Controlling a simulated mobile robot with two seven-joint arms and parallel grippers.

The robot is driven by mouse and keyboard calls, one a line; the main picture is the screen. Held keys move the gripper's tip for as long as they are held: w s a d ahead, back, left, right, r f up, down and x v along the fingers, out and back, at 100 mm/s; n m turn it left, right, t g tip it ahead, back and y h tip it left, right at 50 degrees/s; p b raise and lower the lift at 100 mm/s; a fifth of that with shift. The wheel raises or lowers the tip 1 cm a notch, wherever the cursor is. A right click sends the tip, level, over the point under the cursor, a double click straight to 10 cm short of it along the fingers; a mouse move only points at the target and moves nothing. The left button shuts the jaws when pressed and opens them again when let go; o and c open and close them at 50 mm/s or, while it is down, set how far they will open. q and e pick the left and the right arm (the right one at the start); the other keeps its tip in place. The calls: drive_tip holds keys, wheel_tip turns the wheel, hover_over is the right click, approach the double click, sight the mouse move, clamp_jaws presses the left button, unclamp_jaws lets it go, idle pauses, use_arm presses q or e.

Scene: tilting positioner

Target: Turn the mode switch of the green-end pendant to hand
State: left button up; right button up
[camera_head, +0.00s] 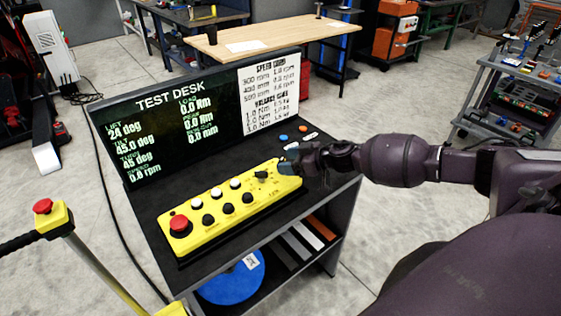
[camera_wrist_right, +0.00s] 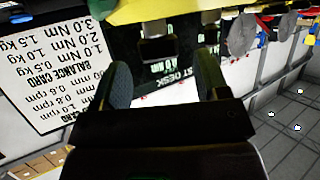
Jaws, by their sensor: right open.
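A yellow pendant (camera_head: 215,222) lies along the front of the black test desk. It has a red mushroom button (camera_head: 180,225) at its left end and several white and black buttons in the middle. A black knob (camera_head: 262,174), which looks like the mode switch, sits near its right end; its setting is too small to read. I cannot make out a green end. My right gripper (camera_head: 287,165) is at the pendant's right end, just right of the knob. In the wrist view the right gripper (camera_wrist_right: 162,78) is open, with the yellow pendant (camera_wrist_right: 175,10) beyond its fingertips. My left gripper is not in view.
The test desk's screen (camera_head: 165,120) and a white card (camera_head: 268,95) stand behind the pendant. Small blue and orange pieces (camera_head: 284,137) lie on the desk near my right wrist. A yellow post with a red button (camera_head: 43,206) stands at the left.

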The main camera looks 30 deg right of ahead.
sight(282, 161)
drive_tip(key=shift+x, duration=1.5)
drive_tip(key=c, duration=0.9)
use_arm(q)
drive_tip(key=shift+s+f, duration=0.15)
